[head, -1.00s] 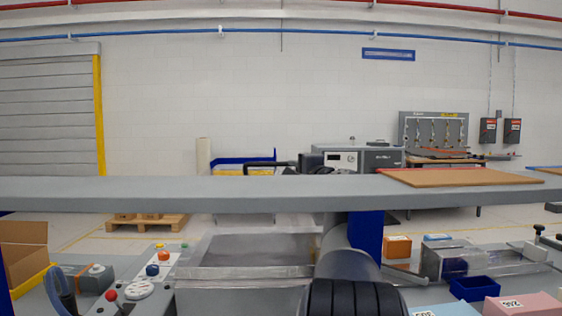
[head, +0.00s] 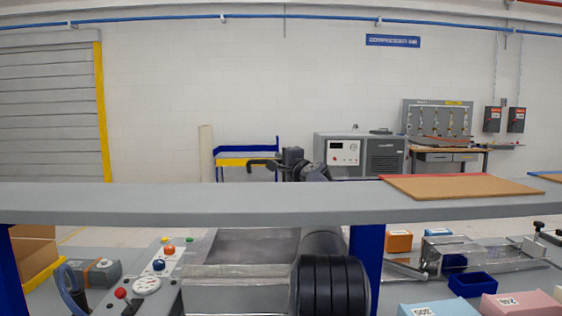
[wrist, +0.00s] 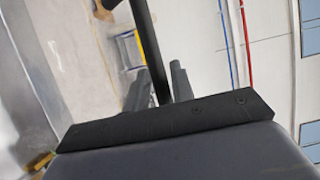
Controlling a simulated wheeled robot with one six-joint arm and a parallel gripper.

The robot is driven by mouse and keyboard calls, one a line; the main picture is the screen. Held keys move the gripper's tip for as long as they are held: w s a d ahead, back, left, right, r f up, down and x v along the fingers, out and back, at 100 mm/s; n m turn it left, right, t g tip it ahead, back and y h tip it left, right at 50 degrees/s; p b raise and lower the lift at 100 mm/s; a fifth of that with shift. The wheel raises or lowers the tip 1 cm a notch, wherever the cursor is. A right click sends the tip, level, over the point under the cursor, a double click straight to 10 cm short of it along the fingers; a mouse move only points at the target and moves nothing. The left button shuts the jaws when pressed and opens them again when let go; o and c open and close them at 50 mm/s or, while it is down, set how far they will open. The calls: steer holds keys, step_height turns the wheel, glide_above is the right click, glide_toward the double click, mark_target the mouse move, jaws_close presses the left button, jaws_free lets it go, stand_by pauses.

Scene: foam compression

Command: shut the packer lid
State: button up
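The packer is probably the grey machine at the bottom middle of the head view, with a flat grey panel (head: 240,245) and a pale front edge. I cannot tell whether that panel is its lid. My arm rises in front of it and partly covers its right side. My gripper (wrist: 160,85) points away in the wrist view, its two dark fingers on either side of a thin black bar (wrist: 143,40). Whether they press on the bar is unclear. In the head view, dark parts at my arm's end (head: 300,165) show above the shelf beam, beside a black hooked bar (head: 263,163).
A grey shelf beam (head: 200,205) crosses the whole head view, with a brown board (head: 460,187) on its right. A control panel (head: 145,285) with coloured buttons stands left of the machine.

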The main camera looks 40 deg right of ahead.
jaws_close()
stand_by(0.5)
steer(key=shift+w+d+f+p, duration=0.2)
steer(key=shift+w+f+p, duration=0.1)
steer(key=shift+p, duration=0.4)
steer(key=w+d+f+g+p, duration=0.1)
steer(key=w+f+p, duration=0.1)
steer(key=f, duration=0.3)
steer(key=w+d+f+m+g+y+p, duration=0.1)
steer(key=w+d+f+p, duration=0.1)
steer(key=f, duration=0.4)
steer(key=w+d+f+g+p, duration=0.1)
steer(key=w+d+f+p, duration=0.1)
steer(key=f+p, duration=0.2)
steer(key=shift+w+f+p, duration=0.35)
steer(key=shift+f, duration=0.55)
steer(key=shift+f+m+g+y+p, duration=0.3)
steer(key=shift+f+g+p, duration=0.15)
steer(key=shift+f, duration=0.55)
